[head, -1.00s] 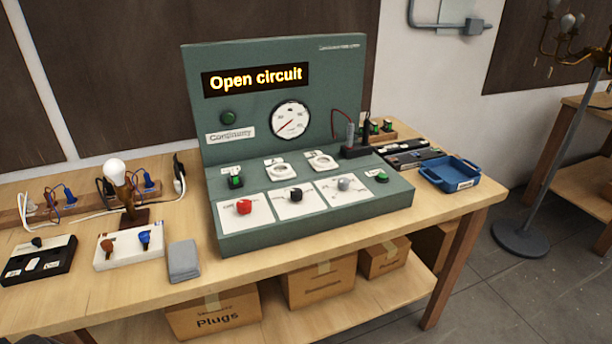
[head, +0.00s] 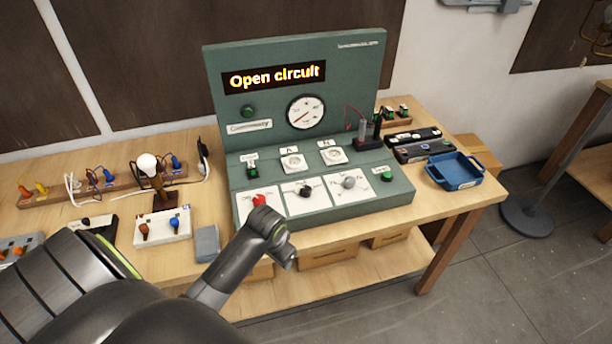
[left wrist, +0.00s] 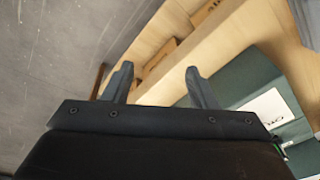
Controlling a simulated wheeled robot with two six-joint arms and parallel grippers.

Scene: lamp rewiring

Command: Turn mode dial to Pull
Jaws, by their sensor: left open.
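The green test console (head: 320,215) stands on the wooden bench with three dials on white cards: a red dial (head: 259,200), a black dial (head: 306,191) and a grey dial (head: 348,181). The card labels are too small to read, so I cannot tell which is the mode dial. My left arm reaches in front of the console, its wrist partly covering the red dial's card. My left gripper (left wrist: 158,82) is open and empty in the left wrist view. The console corner (left wrist: 250,85) is to its right there, apart from the fingers. My right gripper is not in view.
The display (head: 274,77) reads "Open circuit". A grey block (head: 207,244) and a white board with two knobs (head: 163,228) lie left of the console. A blue tray (head: 455,170) is at the right. Boxes (head: 328,254) sit under the bench.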

